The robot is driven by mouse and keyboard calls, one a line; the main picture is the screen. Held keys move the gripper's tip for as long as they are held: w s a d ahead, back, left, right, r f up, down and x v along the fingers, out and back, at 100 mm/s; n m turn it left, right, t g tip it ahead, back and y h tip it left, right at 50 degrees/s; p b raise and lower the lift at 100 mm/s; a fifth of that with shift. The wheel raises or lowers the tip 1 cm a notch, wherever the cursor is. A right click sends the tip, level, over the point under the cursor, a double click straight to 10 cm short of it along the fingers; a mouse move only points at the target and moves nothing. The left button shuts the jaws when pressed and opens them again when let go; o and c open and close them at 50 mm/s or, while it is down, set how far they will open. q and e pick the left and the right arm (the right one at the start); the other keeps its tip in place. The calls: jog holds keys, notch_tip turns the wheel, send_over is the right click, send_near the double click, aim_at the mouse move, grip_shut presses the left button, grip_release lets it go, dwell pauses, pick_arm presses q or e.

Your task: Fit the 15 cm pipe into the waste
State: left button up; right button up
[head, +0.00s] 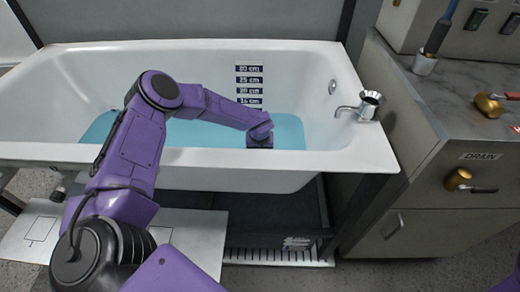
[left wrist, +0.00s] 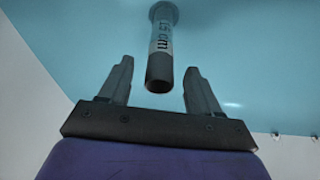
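The grey pipe (left wrist: 161,50) marked "15 cm" shows in the left wrist view, with a wider collar at its far end and a dark near end. I cannot tell whether the collar end sits in the waste, and the waste itself is not visible. My left gripper (left wrist: 160,67) is open, with one finger on each side of the pipe and visible gaps between. In the head view my left gripper (head: 260,141) reaches down into the bathtub (head: 190,158), low over the blue water (head: 290,131). Its fingers and the pipe are hidden there. My right gripper is out of view.
A depth scale (head: 249,85) is on the tub's far wall. A chrome tap (head: 361,107) stands on the right rim. A grey cabinet (head: 440,170) with a DRAIN label and brass handle (head: 459,180) is at the right. The tub's front rim lies under my left arm.

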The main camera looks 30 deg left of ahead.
pick_arm(q)
jog(key=p+v, duration=0.2)
jog(key=v, duration=0.8)
jog(key=shift+r, duration=0.25)
jog(key=shift+s+d, duration=0.1)
